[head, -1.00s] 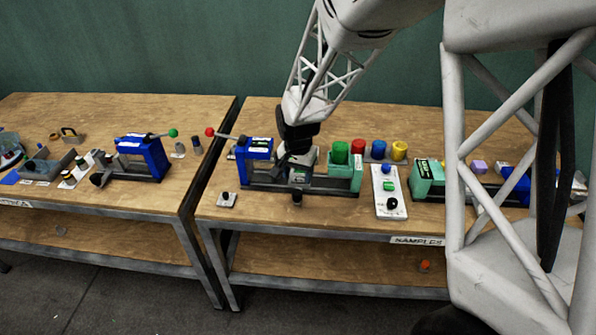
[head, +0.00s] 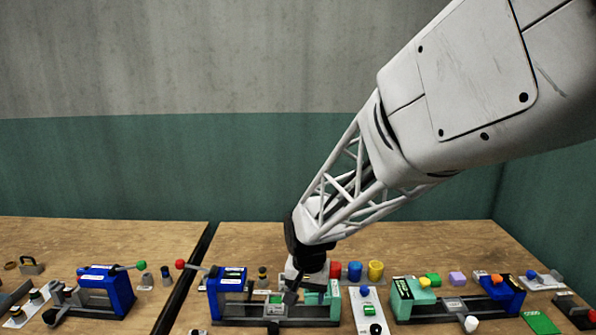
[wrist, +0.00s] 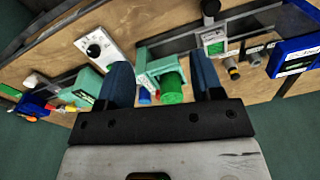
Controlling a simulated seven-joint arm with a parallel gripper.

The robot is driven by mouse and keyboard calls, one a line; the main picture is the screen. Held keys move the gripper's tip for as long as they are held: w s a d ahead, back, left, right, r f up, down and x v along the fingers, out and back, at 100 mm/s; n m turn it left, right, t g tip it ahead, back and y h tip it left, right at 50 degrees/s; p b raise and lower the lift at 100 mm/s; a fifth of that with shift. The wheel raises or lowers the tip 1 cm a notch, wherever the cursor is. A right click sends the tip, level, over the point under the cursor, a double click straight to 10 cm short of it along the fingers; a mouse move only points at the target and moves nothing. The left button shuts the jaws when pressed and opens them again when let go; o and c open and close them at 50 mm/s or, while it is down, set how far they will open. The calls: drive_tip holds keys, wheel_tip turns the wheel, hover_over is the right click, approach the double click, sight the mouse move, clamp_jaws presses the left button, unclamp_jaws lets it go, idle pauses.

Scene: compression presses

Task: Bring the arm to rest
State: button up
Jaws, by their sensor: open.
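My gripper (head: 291,291) is a dark parallel gripper at the end of my white lattice arm. It is open, over or just in front of the middle press, which has a blue block (head: 228,281) at left and a teal block (head: 334,301) at right. In the wrist view my gripper (wrist: 160,78) has its two blue-grey fingers wide apart. A green cylinder (wrist: 172,90) and the teal block show beyond the gap between them. Nothing is visibly held. In the head view my wrist hides part of the teal block and green cylinder; clearance to the press cannot be told.
Red (head: 355,271), blue (head: 355,272) and yellow cylinders (head: 376,270) stand behind the press. A white control panel (head: 368,312) lies right of it. Another press (head: 408,297) stands further right, and a blue one (head: 104,289) on the left table. Above the tables is open room before the wall.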

drive_tip(key=s+d+r, duration=0.4)
drive_tip(key=s+d, duration=0.1)
drive_tip(key=s, duration=0.3)
drive_tip(key=s+d+r+n+t, duration=0.1)
drive_tip(key=s+d+r, duration=0.3)
drive_tip(key=s, duration=0.5)
drive_tip(key=s+d+r+n, duration=0.1)
drive_tip(key=s+d+r, duration=0.3)
drive_tip(key=s+d, duration=0.3)
drive_tip(key=shift+s+d+t, duration=0.2)
drive_tip(key=shift+s+t, duration=0.2)
drive_tip(key=shift+s, duration=0.3)
